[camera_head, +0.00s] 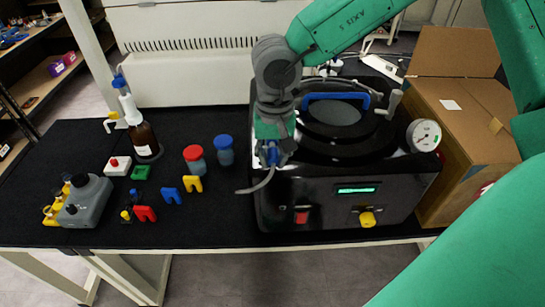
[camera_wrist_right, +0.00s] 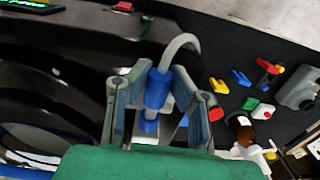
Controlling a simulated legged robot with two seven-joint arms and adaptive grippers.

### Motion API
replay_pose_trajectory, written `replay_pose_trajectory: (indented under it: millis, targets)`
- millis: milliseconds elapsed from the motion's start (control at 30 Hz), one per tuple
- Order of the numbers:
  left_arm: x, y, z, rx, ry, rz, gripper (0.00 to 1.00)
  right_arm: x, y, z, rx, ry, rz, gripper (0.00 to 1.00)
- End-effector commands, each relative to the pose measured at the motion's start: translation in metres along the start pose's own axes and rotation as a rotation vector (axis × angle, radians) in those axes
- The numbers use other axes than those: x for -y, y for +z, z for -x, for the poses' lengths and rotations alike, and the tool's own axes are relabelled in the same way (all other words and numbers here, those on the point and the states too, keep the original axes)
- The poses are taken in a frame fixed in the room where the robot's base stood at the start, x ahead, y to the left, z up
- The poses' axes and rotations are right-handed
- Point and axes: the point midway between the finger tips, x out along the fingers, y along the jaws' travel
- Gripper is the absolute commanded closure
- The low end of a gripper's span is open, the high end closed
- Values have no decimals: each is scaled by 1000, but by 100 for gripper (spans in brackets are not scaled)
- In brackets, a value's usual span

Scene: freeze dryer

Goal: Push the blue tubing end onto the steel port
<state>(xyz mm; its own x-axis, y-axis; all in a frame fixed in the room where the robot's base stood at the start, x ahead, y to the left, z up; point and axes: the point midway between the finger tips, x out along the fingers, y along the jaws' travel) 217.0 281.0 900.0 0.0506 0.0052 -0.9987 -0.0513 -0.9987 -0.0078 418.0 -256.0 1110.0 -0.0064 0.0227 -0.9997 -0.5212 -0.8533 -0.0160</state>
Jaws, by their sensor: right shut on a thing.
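The blue tubing end (camera_wrist_right: 157,88) is between the fingers of my right gripper (camera_head: 271,154), which is shut on it. Its pale grey tube (camera_wrist_right: 183,42) arches away from the gripper in the wrist view; in the head view the tube (camera_head: 258,184) curves down and to the left. A smaller blue piece (camera_wrist_right: 149,121) and a pale metallic part show between the fingers below the blue end. I cannot make out the steel port for certain, nor whether the tubing touches it. My right gripper is at the left side of the black freeze dryer (camera_head: 335,211). My left gripper is not in view.
The mat's front middle is clear.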

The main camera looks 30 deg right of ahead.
Motion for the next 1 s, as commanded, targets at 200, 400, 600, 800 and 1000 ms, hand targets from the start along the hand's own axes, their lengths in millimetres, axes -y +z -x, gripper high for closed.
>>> replay_pose_trajectory:
  millis: [200, 400, 600, 800, 1000]
  targets:
    - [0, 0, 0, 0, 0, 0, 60, 0, -2, 0, -3, -1, -1, 100]
    - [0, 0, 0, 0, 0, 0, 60, 0, -6, 0, -3, -2, -1, 100]
    - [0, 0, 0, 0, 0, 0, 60, 0, -5, 0, -3, -1, 0, 59]
    - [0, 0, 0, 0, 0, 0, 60, 0, -5, 1, -2, -1, 0, 59]
    - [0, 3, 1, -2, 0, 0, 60, 1, -6, 19, -4, -5, -2, 59]
